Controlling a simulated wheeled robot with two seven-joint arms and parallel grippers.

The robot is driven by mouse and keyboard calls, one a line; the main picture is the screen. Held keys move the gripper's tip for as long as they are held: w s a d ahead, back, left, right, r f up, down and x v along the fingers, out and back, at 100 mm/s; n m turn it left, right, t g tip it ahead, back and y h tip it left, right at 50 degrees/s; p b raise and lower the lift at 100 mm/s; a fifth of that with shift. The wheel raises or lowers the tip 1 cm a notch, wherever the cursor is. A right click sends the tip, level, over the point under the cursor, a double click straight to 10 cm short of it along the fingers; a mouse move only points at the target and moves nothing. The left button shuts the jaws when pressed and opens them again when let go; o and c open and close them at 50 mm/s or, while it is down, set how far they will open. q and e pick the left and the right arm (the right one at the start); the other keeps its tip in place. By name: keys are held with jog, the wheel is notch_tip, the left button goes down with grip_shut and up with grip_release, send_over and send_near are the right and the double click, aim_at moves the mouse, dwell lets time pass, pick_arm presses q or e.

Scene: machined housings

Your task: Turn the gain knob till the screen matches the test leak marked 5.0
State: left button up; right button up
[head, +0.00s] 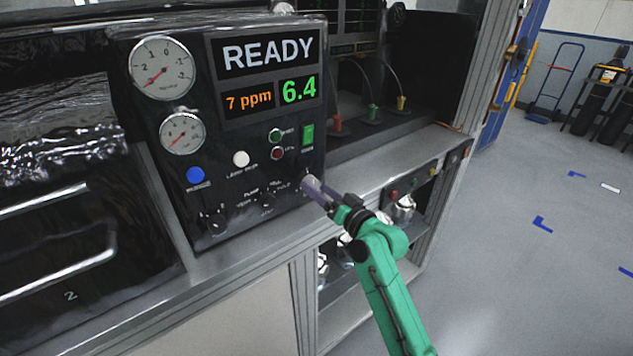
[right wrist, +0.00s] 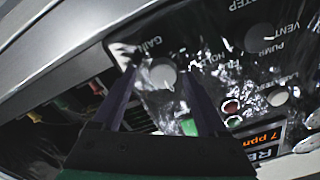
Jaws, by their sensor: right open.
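The screen (head: 268,75) on the black panel reads READY, 7 ppm in orange and 6.4 in green. The gain knob (right wrist: 162,76), pale and round beside the word GAIN, shows in the right wrist view. In the head view it is mostly hidden behind my right gripper (head: 313,187). In the right wrist view my right gripper (right wrist: 160,80) is open, with one finger on each side of the knob; I cannot tell whether they touch it. No mark 5.0 is readable on any test leak. My left gripper is not in view.
Red (head: 338,125), green (head: 374,113) and yellow (head: 402,103) fittings stand in the recess right of the panel. A green switch (head: 308,134) sits above the gripper. Other knobs (head: 267,199) are close on the left. The bench ledge (head: 240,245) runs below.

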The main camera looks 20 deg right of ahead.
jog(key=shift+w+a+r, duration=0.15)
jog(key=shift+w+a, duration=0.3)
jog(key=shift+d, duration=0.15)
jog(key=c, duration=0.4)
grip_shut()
